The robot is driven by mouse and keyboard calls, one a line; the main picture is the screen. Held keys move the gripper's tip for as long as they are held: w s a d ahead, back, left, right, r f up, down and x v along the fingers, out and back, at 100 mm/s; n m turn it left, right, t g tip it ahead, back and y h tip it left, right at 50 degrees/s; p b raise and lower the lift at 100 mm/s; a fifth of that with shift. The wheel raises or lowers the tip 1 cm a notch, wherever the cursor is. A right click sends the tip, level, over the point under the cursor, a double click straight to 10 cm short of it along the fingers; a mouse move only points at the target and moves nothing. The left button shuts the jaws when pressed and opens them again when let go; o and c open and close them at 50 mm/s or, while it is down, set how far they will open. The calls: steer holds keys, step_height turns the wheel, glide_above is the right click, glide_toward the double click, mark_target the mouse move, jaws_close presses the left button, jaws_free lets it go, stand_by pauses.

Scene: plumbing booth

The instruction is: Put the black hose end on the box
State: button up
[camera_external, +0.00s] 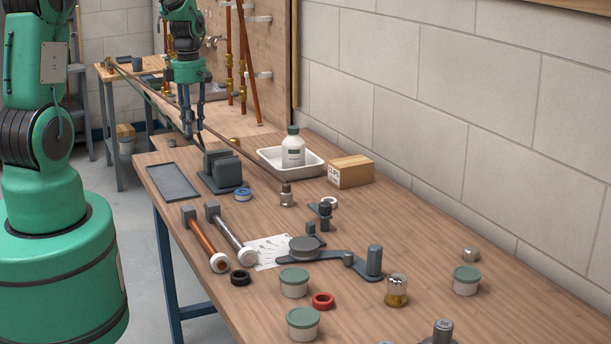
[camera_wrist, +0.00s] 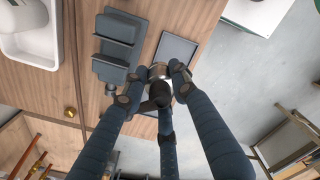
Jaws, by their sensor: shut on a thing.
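My gripper (camera_external: 193,122) is above the far part of the bench, fingers pointing down. In the wrist view its fingers (camera_wrist: 155,95) are closed around a small dark round piece with a metal collar (camera_wrist: 158,72), which looks like the black hose end. In the external view the fingers largely hide it; a thin dark part (camera_external: 200,141) shows below them. The box is not in the wrist view.
A dark vise-like block (camera_external: 221,171) stands just below my gripper, beside a flat grey tray (camera_external: 172,182). A white tray (camera_external: 310,168) with a bottle (camera_external: 293,149) lies between gripper and box.

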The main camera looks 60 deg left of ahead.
steer(key=w+d+m+p, duration=0.2)
steer(key=w+d+m, duration=0.4)
steer(key=w, duration=0.3)
steer(key=w+d+f+m+p, duration=0.1)
steer(key=w+d+m+p, duration=0.2)
steer(key=w+d+m, duration=0.45)
steer(key=w+d+m+p, duration=0.2)
steer(key=w+d+m, duration=0.25)
steer(key=w, duration=0.55)
steer(key=shift+n, duration=0.4)
steer(key=shift+f, duration=2.7)
steer(key=shift+w, duration=0.15)
steer(key=p, duration=0.1)
glide_above(342, 162)
steer(key=shift+d+f, duration=0.15)
steer(key=shift+f, duration=0.6)
steer(key=shift+f+p, duration=0.55)
steer(key=shift+f, duration=1.2)
steer(key=shift+f, duration=0.1)
